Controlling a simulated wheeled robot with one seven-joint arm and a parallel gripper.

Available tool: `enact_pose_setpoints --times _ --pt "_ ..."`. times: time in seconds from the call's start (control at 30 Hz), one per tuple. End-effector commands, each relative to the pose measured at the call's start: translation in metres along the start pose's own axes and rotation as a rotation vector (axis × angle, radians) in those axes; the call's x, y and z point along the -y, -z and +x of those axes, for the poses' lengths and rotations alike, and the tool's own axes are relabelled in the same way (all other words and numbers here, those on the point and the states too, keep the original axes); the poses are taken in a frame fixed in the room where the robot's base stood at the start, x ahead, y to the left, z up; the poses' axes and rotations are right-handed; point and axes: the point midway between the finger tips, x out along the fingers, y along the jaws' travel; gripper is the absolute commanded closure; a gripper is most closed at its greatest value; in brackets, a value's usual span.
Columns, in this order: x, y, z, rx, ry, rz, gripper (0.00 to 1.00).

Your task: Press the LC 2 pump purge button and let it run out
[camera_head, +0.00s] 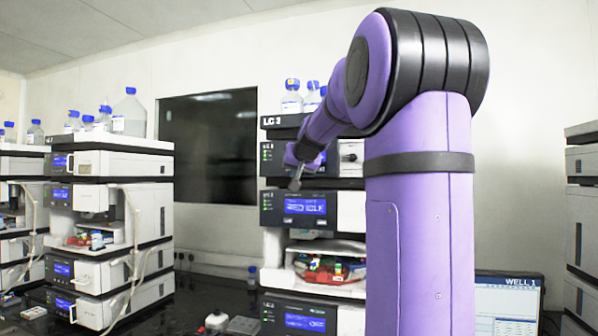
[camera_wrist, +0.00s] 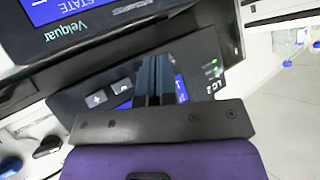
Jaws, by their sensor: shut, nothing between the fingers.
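The LC 2 stack (camera_head: 272,122) stands behind my arm in the head view, with several dark-fronted modules with blue screens. My gripper (camera_head: 296,183) is in front of its upper modules, pointing down. In the wrist view my gripper (camera_wrist: 155,72) is shut and empty, its fingers over a dark panel (camera_wrist: 205,55) marked LC 2. The fingers partly cover that panel's blue screen (camera_wrist: 181,88). Two grey buttons show left of the fingers, one with a cross-like mark (camera_wrist: 97,99) and one with a curved mark (camera_wrist: 122,86). I cannot tell which button is purge, or whether the fingertips touch the panel.
A Velquar panel with a blue screen (camera_wrist: 55,10) fills the wrist view's upper left. In the head view, bottles (camera_head: 291,98) stand on the LC 2 stack. Another stack (camera_head: 122,165) stands at left, and a WELL 1 monitor (camera_head: 508,300) at lower right.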

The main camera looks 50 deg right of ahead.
Motion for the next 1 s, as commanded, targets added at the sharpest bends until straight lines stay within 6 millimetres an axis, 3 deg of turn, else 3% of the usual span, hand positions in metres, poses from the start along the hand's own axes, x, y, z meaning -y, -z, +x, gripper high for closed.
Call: enact_pose_setpoints --times 0.4,1.0 --pt "0.017 -0.017 -0.023 -0.001 0.001 0.000 1.00" --pt "0.019 -0.019 -0.025 0.000 0.000 0.000 1.00"
